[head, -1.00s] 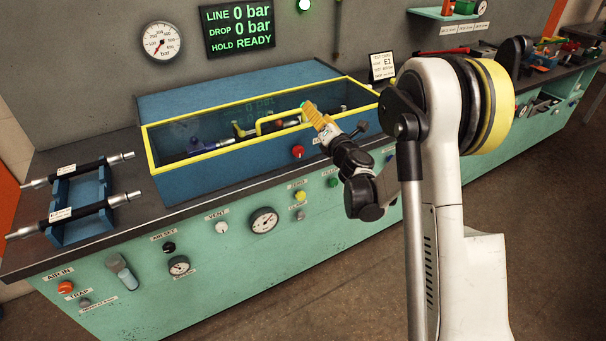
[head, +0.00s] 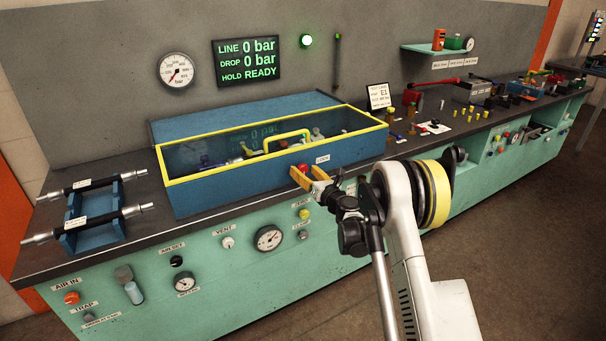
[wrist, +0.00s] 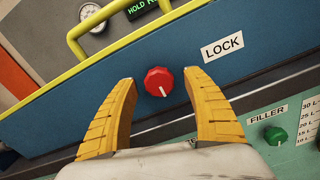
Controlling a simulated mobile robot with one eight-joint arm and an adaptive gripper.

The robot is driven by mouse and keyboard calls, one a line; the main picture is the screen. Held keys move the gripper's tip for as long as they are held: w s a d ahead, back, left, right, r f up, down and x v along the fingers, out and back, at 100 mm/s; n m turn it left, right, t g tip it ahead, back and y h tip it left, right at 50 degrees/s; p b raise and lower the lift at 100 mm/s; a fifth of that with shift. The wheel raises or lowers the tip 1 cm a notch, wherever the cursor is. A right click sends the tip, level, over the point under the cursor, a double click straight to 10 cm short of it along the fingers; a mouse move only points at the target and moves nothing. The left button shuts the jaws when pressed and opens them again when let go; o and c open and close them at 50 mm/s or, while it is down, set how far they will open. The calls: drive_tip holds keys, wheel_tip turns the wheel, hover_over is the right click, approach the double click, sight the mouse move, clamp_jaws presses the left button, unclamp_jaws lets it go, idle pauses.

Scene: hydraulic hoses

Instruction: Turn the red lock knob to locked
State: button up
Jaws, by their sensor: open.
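The red lock knob (wrist: 159,82) is on the blue front wall of the test box, beside a white LOCK label (wrist: 222,47). A white pointer line on it points down and slightly right in the wrist view. The knob also shows in the head view (head: 303,169). My gripper (wrist: 160,98) is open, with its yellow fingers on either side of the knob in the wrist view. Whether the fingers touch the knob cannot be told, but a gap shows on both sides. The yellow-framed clear lid (head: 270,143) lies closed over the box.
The lid's yellow handle (head: 288,140) rises above the knob. A green FILLER knob (wrist: 275,135) is at lower right in the wrist view. A blue rack (head: 95,222) with hoses stands on the bench at left. The display (head: 247,62) reads 0 bar and HOLD READY.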

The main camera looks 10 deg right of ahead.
drive_tip(key=shift+w+a, duration=0.15)
drive_tip(key=shift+w, duration=0.35)
drive_tip(key=c, duration=1.2)
drive_tip(key=shift+o, duration=0.2)
